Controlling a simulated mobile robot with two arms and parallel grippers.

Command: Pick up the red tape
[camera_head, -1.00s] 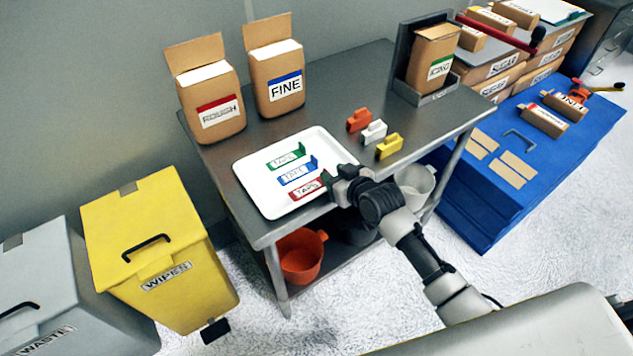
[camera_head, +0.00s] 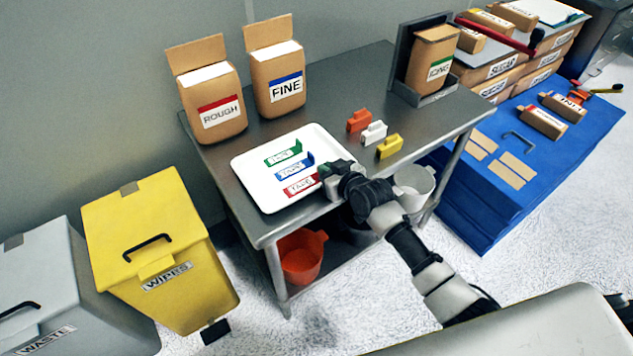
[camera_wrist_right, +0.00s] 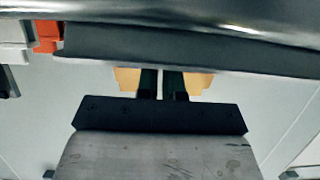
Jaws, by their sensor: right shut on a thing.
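The red tape (camera_head: 299,186) is at the front of the white tray (camera_head: 251,199), in front of the blue tape (camera_head: 294,168) and the green tape (camera_head: 284,153). My right gripper (camera_head: 325,171) is at the right end of the red tape, shut on it; its fingers hide that end. I cannot tell whether the tape is clear of the tray. In the right wrist view the dark fingers (camera_wrist_right: 161,83) are close together, and the tape cannot be made out. My left gripper is not in view.
Orange (camera_head: 359,121), white (camera_head: 373,133) and yellow (camera_head: 390,146) clips stand right of the tray on the steel table (camera_head: 330,95). Bags marked ROUGH (camera_head: 210,100) and FINE (camera_head: 275,75) stand behind it. An orange bucket (camera_head: 301,258) is below.

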